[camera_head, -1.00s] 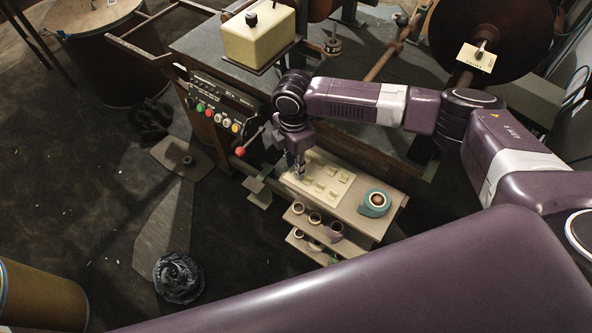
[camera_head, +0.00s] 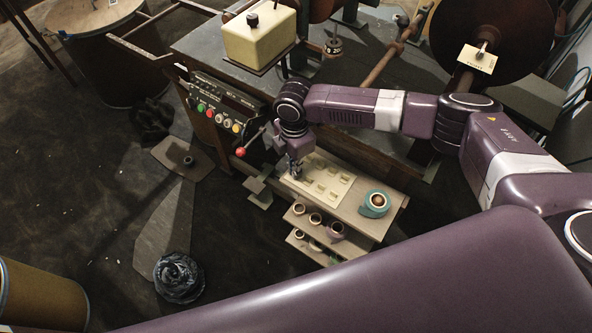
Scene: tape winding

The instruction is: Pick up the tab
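The tabs (camera_head: 333,180) are several small pale pieces lying in rows on a cream sheet (camera_head: 345,178) on the top shelf of a small stand. My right gripper (camera_head: 296,174) points down over the left end of this sheet, by the tabs there. Its fingers are small and dark in this view, so I cannot tell whether they are open or hold a tab. The tab nearest the fingers is partly hidden by them. My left gripper is not in view.
A teal tape dispenser (camera_head: 375,203) sits right of the sheet. Tape rolls (camera_head: 334,230) lie on the lower shelves (camera_head: 352,244). A control panel (camera_head: 217,108) with coloured buttons and a red-knobbed lever (camera_head: 241,152) stands left of the gripper. My large purple arm link crosses the foreground.

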